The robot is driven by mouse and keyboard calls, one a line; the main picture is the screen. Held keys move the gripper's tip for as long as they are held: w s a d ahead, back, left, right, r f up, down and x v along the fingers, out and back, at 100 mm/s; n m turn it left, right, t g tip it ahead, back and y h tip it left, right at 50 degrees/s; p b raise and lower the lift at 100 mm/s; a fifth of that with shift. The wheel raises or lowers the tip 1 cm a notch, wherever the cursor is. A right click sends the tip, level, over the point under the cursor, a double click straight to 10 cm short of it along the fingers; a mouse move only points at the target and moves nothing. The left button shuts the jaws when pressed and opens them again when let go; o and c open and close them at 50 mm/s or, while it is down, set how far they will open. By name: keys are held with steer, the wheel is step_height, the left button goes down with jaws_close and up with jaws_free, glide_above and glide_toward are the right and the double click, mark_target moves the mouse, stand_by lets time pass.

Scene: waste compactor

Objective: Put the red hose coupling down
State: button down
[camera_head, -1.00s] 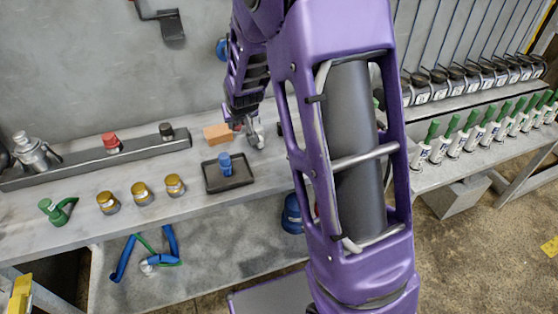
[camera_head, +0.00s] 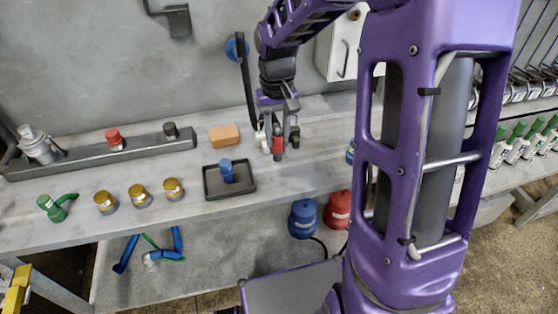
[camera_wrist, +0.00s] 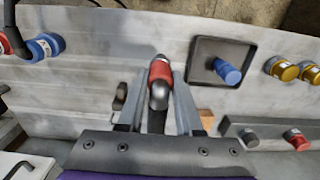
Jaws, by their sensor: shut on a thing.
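My gripper (camera_head: 279,141) is over the bench, right of the black tray, with its fingers pointing down. It is shut on the red hose coupling (camera_head: 278,146), which shows as a small red piece between the fingers. In the wrist view the red coupling (camera_wrist: 161,71) has a red collar and a dark grey body, held between the two finger bars (camera_wrist: 160,82). Part of it is hidden by the fingers. I cannot tell whether its lower end touches the bench.
The black tray (camera_head: 246,190) holds a blue coupling (camera_head: 227,171). An orange block (camera_head: 224,136) lies behind it. A dark rail (camera_head: 80,155) with fittings, one red-topped (camera_head: 114,137), stands back left. Brass fittings (camera_head: 140,195) stand in front. Bare bench (camera_head: 310,165) lies around my gripper.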

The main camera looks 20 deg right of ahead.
mark_target(277, 154)
steer(key=shift+f+b, duration=0.35)
steer(key=shift+f, duration=2.8)
steer(key=shift+f, duration=0.15)
steer(key=c, duration=0.6)
jaws_free()
step_height(277, 154, up, 12)
steer(key=shift+r+p, duration=0.15)
steer(key=shift+p, duration=0.65)
